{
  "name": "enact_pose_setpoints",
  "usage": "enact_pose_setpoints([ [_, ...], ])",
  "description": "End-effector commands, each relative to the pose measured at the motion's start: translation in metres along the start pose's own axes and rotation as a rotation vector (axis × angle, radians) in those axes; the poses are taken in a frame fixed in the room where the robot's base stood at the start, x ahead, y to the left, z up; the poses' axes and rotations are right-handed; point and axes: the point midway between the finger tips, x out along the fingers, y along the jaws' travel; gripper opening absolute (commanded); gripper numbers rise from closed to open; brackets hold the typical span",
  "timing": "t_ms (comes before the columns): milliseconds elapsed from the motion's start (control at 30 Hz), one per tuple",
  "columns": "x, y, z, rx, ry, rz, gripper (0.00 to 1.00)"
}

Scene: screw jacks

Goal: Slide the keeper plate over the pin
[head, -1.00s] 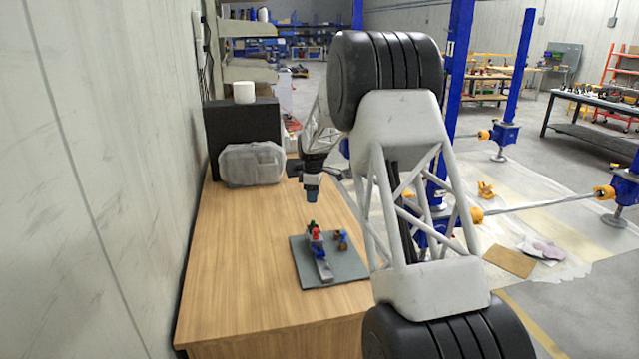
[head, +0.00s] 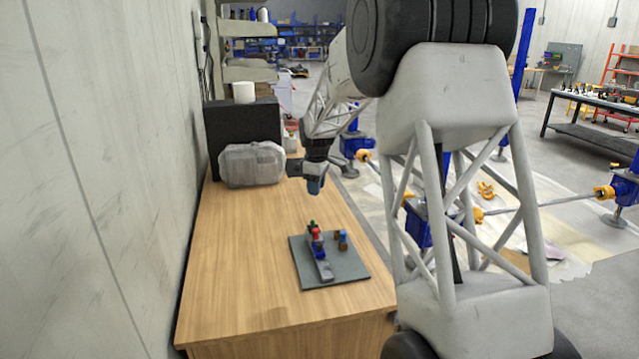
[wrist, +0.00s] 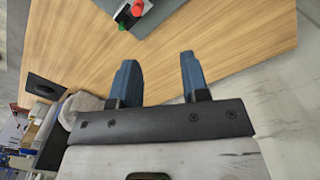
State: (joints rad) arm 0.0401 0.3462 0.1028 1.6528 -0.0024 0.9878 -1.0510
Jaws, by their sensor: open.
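A grey base plate (head: 345,275) lies on the wooden table in the head view. On it stands a small assembly with a grey bar (head: 324,269), a red part (head: 317,233), a green part (head: 312,224) and blue parts. I cannot tell which of these is the keeper plate or the pin. My gripper (head: 314,188) hangs above the table, behind the base plate and apart from it. In the wrist view the two blue fingers of my gripper (wrist: 160,82) are spread with nothing between them. The red part (wrist: 137,8) and green part (wrist: 122,26) show at the top edge there.
A translucent case (head: 252,164) and a black box (head: 240,130) with a white roll on top stand at the table's back. A wall runs along the left. The table (head: 235,265) is clear left of the base plate.

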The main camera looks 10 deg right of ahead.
Motion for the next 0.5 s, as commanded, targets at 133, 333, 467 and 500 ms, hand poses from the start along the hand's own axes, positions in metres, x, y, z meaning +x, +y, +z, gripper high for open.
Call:
enact_pose_setpoints([
  [133, -0.012, -0.013, 0.007, 0.028, 0.003, 0.005, 0.42],
  [333, -0.026, -0.031, 0.016, 0.066, 0.006, 0.011, 0.42],
  [467, -0.035, -0.042, 0.021, 0.090, 0.009, 0.014, 0.42],
  [500, -0.037, -0.045, 0.023, 0.096, 0.009, 0.015, 0.42],
])
